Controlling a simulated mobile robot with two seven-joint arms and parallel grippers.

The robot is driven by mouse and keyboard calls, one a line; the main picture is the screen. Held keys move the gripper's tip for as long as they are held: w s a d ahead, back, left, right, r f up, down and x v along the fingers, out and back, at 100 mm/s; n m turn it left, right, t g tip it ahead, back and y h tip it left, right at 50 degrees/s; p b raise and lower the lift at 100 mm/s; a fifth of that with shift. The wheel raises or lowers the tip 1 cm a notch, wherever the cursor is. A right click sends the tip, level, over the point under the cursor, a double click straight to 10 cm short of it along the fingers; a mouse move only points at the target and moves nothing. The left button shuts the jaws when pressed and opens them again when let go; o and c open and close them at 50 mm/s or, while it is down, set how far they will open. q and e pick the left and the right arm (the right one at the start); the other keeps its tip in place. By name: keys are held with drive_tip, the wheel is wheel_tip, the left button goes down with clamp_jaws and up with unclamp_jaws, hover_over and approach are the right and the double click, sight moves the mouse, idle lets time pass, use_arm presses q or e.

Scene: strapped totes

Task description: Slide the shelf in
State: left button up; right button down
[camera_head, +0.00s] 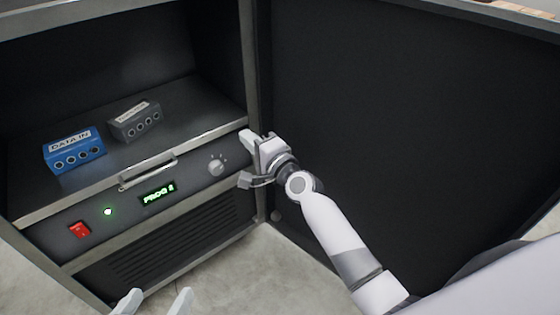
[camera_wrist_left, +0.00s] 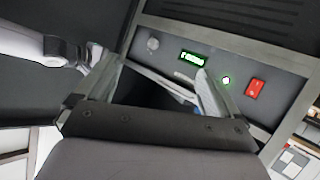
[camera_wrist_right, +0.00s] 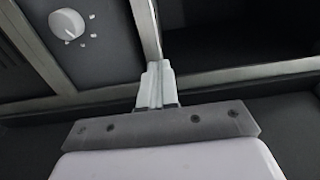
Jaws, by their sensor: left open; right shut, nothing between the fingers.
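The grey shelf (camera_head: 188,104) lies in the open cabinet, with a metal front edge and a bar handle (camera_head: 148,170) at its middle. How far it sticks out is hard to tell. My right gripper (camera_head: 245,157) is shut and empty at the shelf's right front corner, by the cabinet post. In the right wrist view the shut fingers (camera_wrist_right: 155,78) are close to a metal edge; contact is unclear. My left gripper (camera_head: 154,302) is open and low in front of the cabinet. In the left wrist view its fingers (camera_wrist_left: 158,82) are spread apart, facing the front panel.
A blue DATA IN box (camera_head: 75,149) and a dark grey box (camera_head: 134,121) stand on the shelf. The panel below has a red switch (camera_head: 79,229), green light (camera_head: 108,211), display (camera_head: 158,195) and knob (camera_head: 217,166). The open door (camera_head: 390,110) stands at right, behind my right arm.

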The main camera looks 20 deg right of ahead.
drive_tip(key=s+a+f+n+g+p, duration=0.1)
drive_tip(key=s+f+n+g, duration=0.2)
drive_tip(key=s+n, duration=0.8)
drive_tip(key=s+f+n+g+p, duration=0.1)
drive_tip(key=s+f+n+g, duration=0.3)
drive_tip(key=s, duration=1.2)
use_arm(q)
drive_tip(key=s+a+r+y+p, duration=0.1)
drive_tip(key=a+r+p, duration=0.2)
drive_tip(key=p, duration=0.6)
drive_tip(key=s+a+r+y+p, duration=0.1)
drive_tip(key=a+r+p, duration=0.2)
drive_tip(key=r+p, duration=0.4)
drive_tip(key=s+a+r+g+y+p, duration=0.1)
drive_tip(key=r+p, duration=0.4)
drive_tip(key=p, duration=0.6)
drive_tip(key=shift+s+a+y, duration=0.5)
drive_tip(key=shift+s+a, duration=0.05)
drive_tip(key=shift+a, duration=0.65)
use_arm(e)
drive_tip(key=s+d+r+n+h, duration=0.1)
drive_tip(key=s+d+r, duration=0.1)
drive_tip(key=r, duration=0.6)
drive_tip(key=s+d+r+h, duration=0.2)
drive_tip(key=d+r, duration=0.3)
drive_tip(key=r, duration=0.3)
drive_tip(key=shift+s+d+n, duration=0.25)
drive_tip(key=shift+s+n, duration=0.15)
drive_tip(key=shift+s, duration=0.15)
